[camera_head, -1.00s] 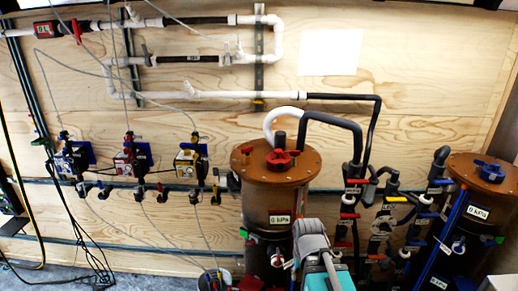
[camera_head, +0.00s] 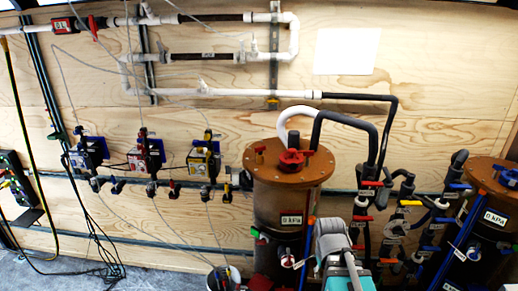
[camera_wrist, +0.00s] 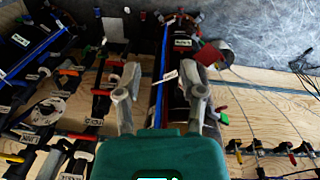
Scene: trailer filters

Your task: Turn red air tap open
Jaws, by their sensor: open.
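Several red tap handles show, and I cannot tell which one is the red air tap. A large red handle (camera_head: 292,158) sits on top of the brown-lidded tank. A smaller red handle (camera_head: 95,28) is on the upper-left pipe. A red-handled tap (camera_head: 174,188) hangs in the row under the wall regulators. My gripper (camera_wrist: 168,72) is open, its two grey fingers spread with the dark tank and blue pipe seen between them in the wrist view. Nothing is held. In the head view, my grey and teal arm end stands in front of the tank and hides part of it.
The brown-lidded tank (camera_head: 278,205) stands centre right, with a second tank (camera_head: 485,178) at the far right. Dark pipes with coloured handles (camera_head: 400,212) fill the space between them. Hoses and cables hang at the left. Bare plywood (camera_head: 215,130) surrounds the wall pipes.

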